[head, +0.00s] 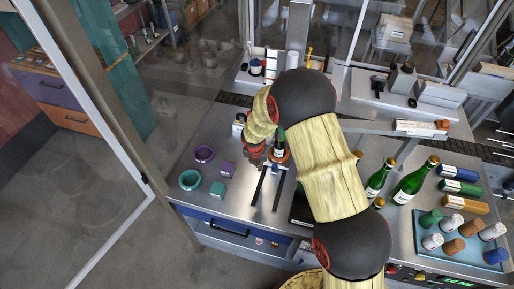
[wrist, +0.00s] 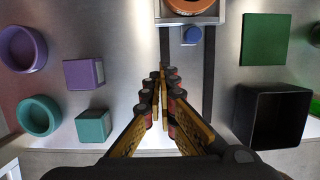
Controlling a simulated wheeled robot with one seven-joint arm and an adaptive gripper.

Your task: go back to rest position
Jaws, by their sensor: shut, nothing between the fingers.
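My gripper (head: 262,158) is over the left part of the metal worktop (head: 232,200), below the bent arm. In the wrist view my gripper (wrist: 161,88) has its fingers drawn together with nothing between them. Just beyond the fingertips is a fixture with an orange ring (wrist: 192,5) and a small blue round part (wrist: 192,34), on two dark rails (wrist: 208,75). In the head view a dark bottle (head: 279,142) stands at the orange ring, partly hidden by the arm.
Purple (head: 204,153) and teal (head: 190,180) rings and small purple (head: 227,169) and teal (head: 220,191) boxes lie left. Green bottles (head: 409,183) stand right, near a blue tray (head: 463,251) of several capsules. An open black box (wrist: 272,115) is right of my gripper. Glass panels surround the bench.

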